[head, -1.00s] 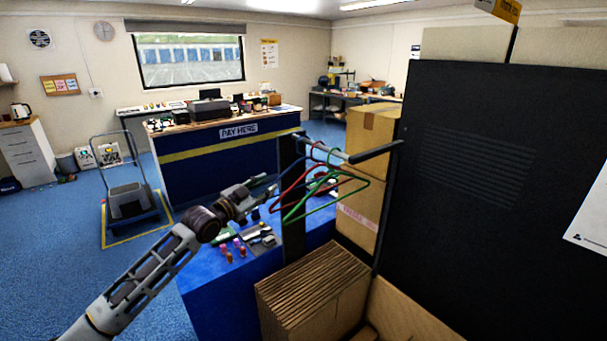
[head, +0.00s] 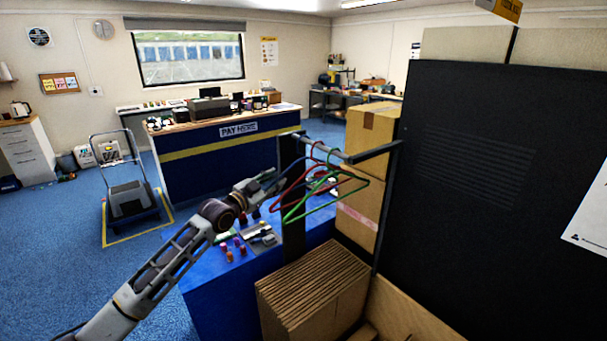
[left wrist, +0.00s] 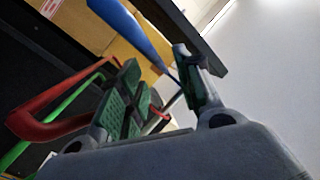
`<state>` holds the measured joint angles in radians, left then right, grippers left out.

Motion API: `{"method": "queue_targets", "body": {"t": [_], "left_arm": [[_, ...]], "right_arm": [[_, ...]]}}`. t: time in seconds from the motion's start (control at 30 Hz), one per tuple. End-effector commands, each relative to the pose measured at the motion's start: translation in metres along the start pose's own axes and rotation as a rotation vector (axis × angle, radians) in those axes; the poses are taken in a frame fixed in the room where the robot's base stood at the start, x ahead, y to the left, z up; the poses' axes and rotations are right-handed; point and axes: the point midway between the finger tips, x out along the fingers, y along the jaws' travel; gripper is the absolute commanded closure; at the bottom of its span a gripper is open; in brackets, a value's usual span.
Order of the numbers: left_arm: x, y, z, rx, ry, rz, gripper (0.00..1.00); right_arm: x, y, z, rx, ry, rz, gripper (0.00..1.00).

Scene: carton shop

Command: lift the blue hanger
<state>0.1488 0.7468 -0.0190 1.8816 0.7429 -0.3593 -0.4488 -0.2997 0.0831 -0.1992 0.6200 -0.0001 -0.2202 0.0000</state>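The blue hanger (left wrist: 143,33) crosses the left wrist view as a thick blue bar, running from the top down toward the gap between my left fingers. My left gripper (left wrist: 160,88) is open, with green-padded fingers apart on either side of the bar's lower end; contact cannot be told. In the head view my left gripper (head: 268,184) is at the left side of the hangers and hides much of the blue one. A red hanger (head: 291,186) and a green hanger (head: 325,204) hang to its right. My right gripper is not in view.
The hangers hang from a dark rail (head: 375,152) on a post. Below are a blue table (head: 215,285) with small items and a stack of flat cardboard (head: 313,283). Tall cartons (head: 370,130) and a large black panel (head: 480,190) stand on the right.

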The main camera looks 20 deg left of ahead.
Motion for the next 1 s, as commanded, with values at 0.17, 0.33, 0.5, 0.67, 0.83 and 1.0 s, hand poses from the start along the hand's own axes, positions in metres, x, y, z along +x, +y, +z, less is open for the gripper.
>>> {"method": "queue_targets", "body": {"t": [0.17,0.33,0.5,0.67,0.83,1.0], "left_arm": [[0.000,0.000,0.000,0.000,0.000,0.000,0.65],[0.004,-0.001,-0.001,-0.002,0.001,-0.001,0.65],[0.014,-0.001,-0.003,-0.001,0.001,-0.001,0.65],[0.025,-0.002,-0.004,-0.001,0.001,-0.002,0.65],[0.038,-0.001,-0.004,-0.002,0.000,-0.002,0.65],[0.048,-0.001,-0.003,-0.002,0.000,-0.001,0.65]], "right_arm": [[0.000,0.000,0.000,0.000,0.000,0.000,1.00],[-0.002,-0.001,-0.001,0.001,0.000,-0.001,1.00],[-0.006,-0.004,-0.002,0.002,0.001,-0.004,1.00],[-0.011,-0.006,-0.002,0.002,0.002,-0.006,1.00],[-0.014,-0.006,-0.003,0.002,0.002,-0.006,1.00],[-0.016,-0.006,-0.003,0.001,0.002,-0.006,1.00]]}}
